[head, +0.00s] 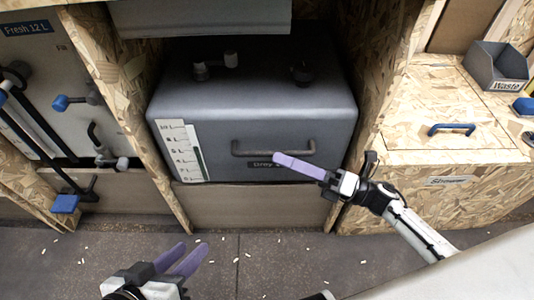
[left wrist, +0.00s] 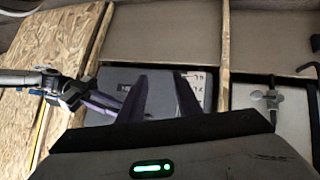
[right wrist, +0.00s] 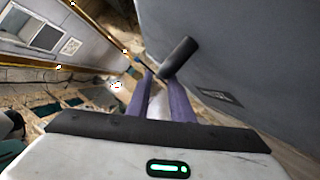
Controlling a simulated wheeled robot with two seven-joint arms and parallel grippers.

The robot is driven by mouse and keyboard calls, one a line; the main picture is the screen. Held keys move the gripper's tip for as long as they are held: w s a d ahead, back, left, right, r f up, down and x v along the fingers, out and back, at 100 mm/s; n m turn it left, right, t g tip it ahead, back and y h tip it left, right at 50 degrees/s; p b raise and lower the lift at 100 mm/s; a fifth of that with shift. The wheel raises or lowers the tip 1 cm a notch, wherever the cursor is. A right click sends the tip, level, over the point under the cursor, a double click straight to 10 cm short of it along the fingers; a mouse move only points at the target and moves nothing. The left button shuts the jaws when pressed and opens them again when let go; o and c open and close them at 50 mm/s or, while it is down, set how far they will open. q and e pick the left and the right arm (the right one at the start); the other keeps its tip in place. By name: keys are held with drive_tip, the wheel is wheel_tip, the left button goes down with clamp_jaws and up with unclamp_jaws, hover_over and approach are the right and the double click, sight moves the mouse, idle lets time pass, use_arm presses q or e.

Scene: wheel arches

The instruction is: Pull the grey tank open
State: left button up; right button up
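The grey tank (head: 230,110) sits in a wooden bay, with a bar handle (head: 273,150) on its front and a level scale at its left. The tank looks closed. My right gripper (head: 285,160) reaches in from the right, its purple fingers just in front of and below the handle. In the right wrist view the fingers (right wrist: 160,88) are apart, and the dark handle (right wrist: 180,58) shows at their tips; I cannot tell if it lies between them. My left gripper (head: 180,255) is low in front of the bay, open and empty; its fingers also show in the left wrist view (left wrist: 160,90).
A wooden Shower cabinet (head: 450,190) with a blue handle (head: 452,128) stands at the right, with a grey Waste bin (head: 495,68) on top. The Fresh tank (head: 60,50) and hoses are at the left. Small pale bits lie on the dark floor (head: 270,260).

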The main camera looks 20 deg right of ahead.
sight(267, 152)
drive_tip(key=shift+x, duration=2.4)
drive_tip(key=shift+c, duration=0.3)
clamp_jaws()
